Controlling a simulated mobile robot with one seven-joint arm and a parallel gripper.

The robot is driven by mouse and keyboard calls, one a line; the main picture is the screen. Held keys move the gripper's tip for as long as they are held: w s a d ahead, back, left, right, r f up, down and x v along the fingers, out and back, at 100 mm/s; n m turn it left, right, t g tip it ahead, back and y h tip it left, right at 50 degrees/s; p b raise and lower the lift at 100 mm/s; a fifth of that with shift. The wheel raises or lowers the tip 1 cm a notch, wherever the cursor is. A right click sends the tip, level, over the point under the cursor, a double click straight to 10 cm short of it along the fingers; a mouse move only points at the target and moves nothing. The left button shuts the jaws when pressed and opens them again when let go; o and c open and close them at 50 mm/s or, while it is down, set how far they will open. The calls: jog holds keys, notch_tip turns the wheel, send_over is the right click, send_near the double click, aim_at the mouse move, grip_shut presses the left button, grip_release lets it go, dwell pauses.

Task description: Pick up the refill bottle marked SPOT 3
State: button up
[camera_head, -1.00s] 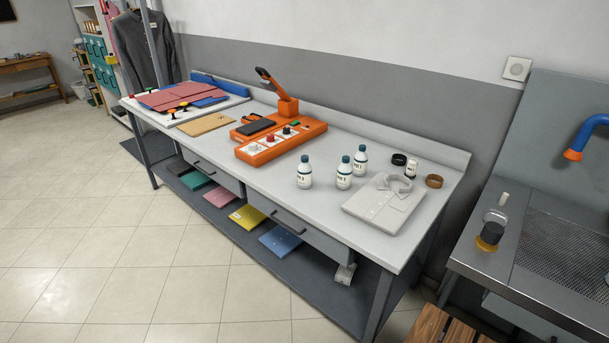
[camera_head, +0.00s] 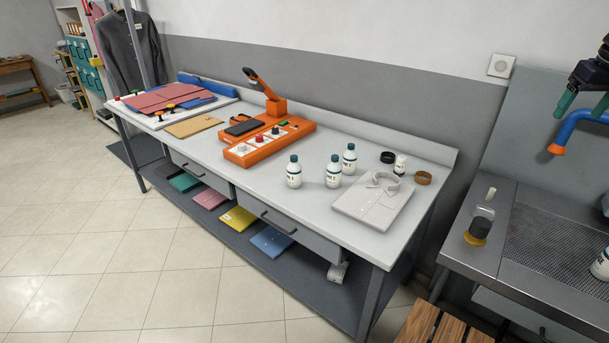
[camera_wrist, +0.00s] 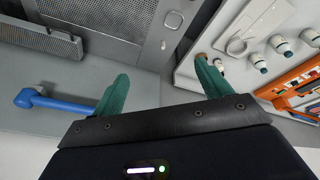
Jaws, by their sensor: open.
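White refill bottles with dark teal caps stand upright on the long grey bench in the head view: a left one (camera_head: 294,174), a middle one (camera_head: 334,173) and a back one (camera_head: 350,160). Their printed labels are too small to read surely. Another white labelled bottle (camera_head: 601,265) is cut off at the right edge, on the sink unit. My gripper (camera_head: 583,108) is at the upper right, above the sink unit and well away from the bench bottles. In the wrist view its teal fingers (camera_wrist: 163,88) are apart with nothing between them; capped bottles (camera_wrist: 281,46) show at the upper right.
A blue spout (camera_head: 575,128) rises by the sink unit. A wooden stool (camera_head: 450,328) stands in front.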

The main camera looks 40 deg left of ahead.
jog(key=w+a+f+n+g, duration=0.1)
jog(key=w+a+f+n, duration=0.3)
jog(key=a, duration=1.1)
jog(key=w+a+r+n+g, duration=0.15)
jog(key=w+a, duration=0.35)
jog(key=a, duration=1)
jog(key=n+h, duration=0.1)
jog(key=n, duration=0.8)
send_over(296, 156)
jog(key=shift+g, duration=0.25)
notch_tip(296, 156, down, 27)
jog(key=shift+w+r, duration=0.1)
jog(key=shift+r, duration=0.1)
jog(key=shift+f+n, duration=0.25)
jog(key=shift+f, duration=0.25)
notch_tip(296, 156, down, 5)
jog(key=shift+r, duration=0.1)
jog(key=shift+s+a+f, duration=0.15)
jog(key=shift+s+f, duration=0.05)
jog(key=shift+f, duration=1.15)
jog(key=shift+s+a+f, duration=0.15)
jog(key=shift+f, duration=1.15)
jog(key=c, duration=1.2)
notch_tip(296, 156, up, 20)
jog(key=shift+r, duration=0.1)
jog(key=shift+c, duration=0.2)
